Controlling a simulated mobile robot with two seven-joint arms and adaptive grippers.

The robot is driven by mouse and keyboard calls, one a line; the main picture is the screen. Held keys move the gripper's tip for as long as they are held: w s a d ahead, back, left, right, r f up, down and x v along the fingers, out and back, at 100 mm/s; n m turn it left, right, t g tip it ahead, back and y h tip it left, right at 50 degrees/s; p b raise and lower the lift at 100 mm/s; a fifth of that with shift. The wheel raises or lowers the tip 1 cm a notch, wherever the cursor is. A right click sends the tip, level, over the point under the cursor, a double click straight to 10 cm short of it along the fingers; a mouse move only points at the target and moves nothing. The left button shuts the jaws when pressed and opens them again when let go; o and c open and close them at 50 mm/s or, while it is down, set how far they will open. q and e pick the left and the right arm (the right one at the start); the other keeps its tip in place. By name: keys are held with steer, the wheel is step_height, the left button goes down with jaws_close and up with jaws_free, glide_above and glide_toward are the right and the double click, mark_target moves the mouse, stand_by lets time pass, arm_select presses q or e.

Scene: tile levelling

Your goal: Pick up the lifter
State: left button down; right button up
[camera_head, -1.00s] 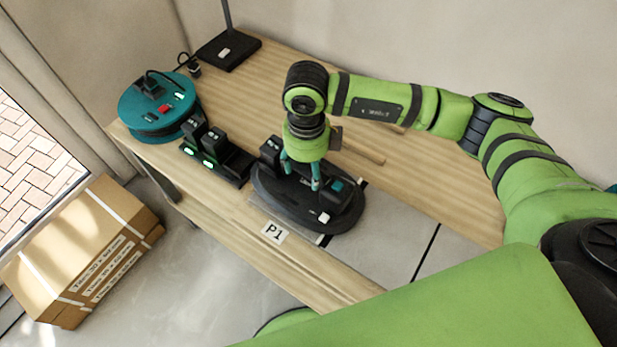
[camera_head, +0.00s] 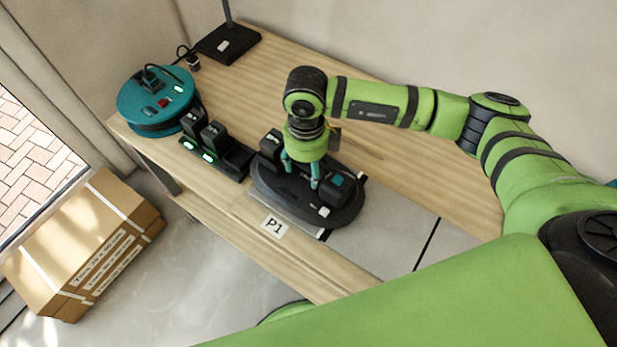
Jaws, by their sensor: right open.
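The lifter (camera_head: 290,203) is a black oval device with dark blocks on top, in the middle of the head view. It sits on a grey tile beside the P1 label (camera_head: 274,227) on the wooden bench. My right gripper (camera_head: 301,180) points down over the middle of the lifter, its teal fingers apart. The fingertips are at the lifter's top, and the handle between them is largely hidden, so I cannot tell whether they touch it. My left gripper is not in view.
A teal cable reel (camera_head: 155,100) and a charger with batteries (camera_head: 217,150) stand on the bench to the left. A black stand base (camera_head: 228,44) is at the back. Grey tiles (camera_head: 380,235) lie right of the lifter. A cardboard box (camera_head: 84,245) is on the floor.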

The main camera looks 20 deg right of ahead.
steer(key=shift+f, duration=0.1)
stand_by(0.3)
jaws_close()
